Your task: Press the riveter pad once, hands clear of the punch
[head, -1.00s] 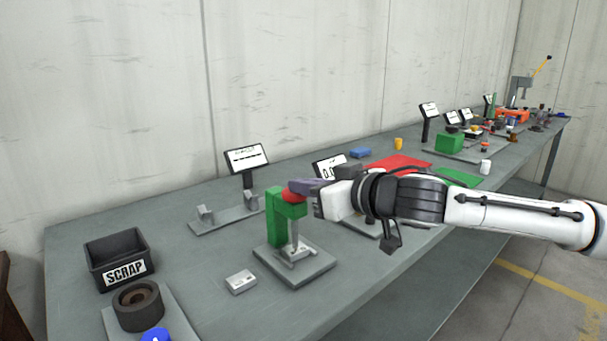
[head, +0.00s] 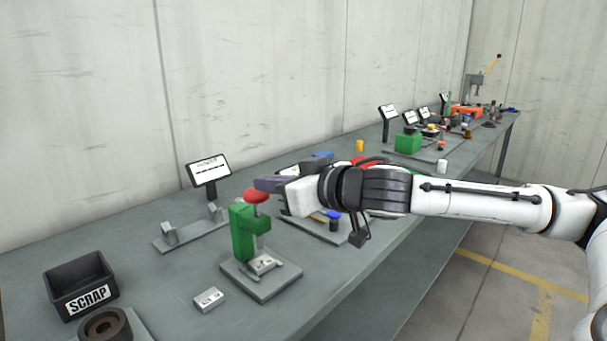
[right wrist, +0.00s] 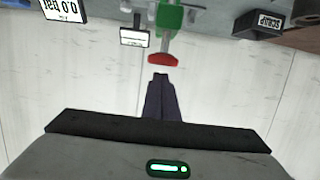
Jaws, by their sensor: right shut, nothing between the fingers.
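The riveter is a green frame (head: 243,235) on a grey base plate (head: 262,288). Its red round pad (head: 257,196) sits raised on a short stem on top. A small metal part (head: 264,265) lies on the base under the green arm. My right gripper (head: 258,184) is shut and empty, its dark fingers level just above and beside the pad. In the right wrist view the fingertips (right wrist: 161,76) point at the red pad (right wrist: 163,59) with a small gap between. My left gripper is not in view.
A black SCRAP bin (head: 82,287) and a dark ring (head: 104,328) stand at the left. A small metal block (head: 209,299) lies beside the riveter. A display (head: 209,171) and a grey bracket fixture (head: 190,235) stand behind. More stations line the bench to the right.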

